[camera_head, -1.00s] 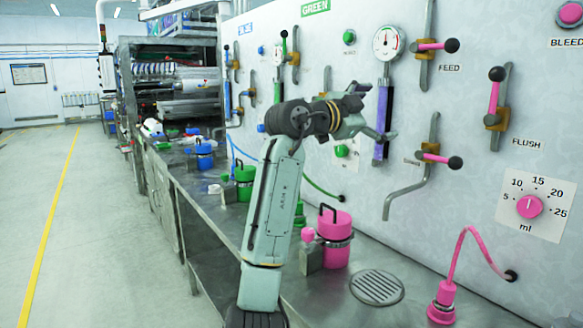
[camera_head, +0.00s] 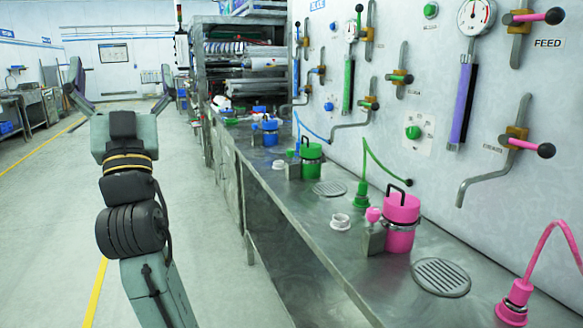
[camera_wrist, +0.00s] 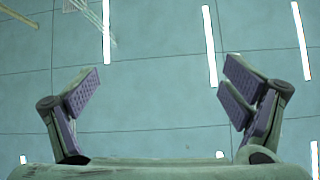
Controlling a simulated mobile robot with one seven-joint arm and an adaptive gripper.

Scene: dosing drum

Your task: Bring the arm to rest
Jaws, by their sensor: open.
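My gripper (camera_head: 120,90) is raised at the left of the head view, over the open floor and apart from the bench. Its two fingers are spread wide with nothing between them. In the wrist view my gripper (camera_wrist: 160,95) is also open and empty. Behind its fingers there is a pale panelled surface with bright light strips, which looks like the ceiling.
A steel bench (camera_head: 290,220) runs along the right wall. On it stand a pink canister (camera_head: 401,222), a green canister (camera_head: 311,163) and a blue canister (camera_head: 270,133). Levers, gauges and pipes line the wall panel (camera_head: 440,100). The floor (camera_head: 50,200) at left is clear.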

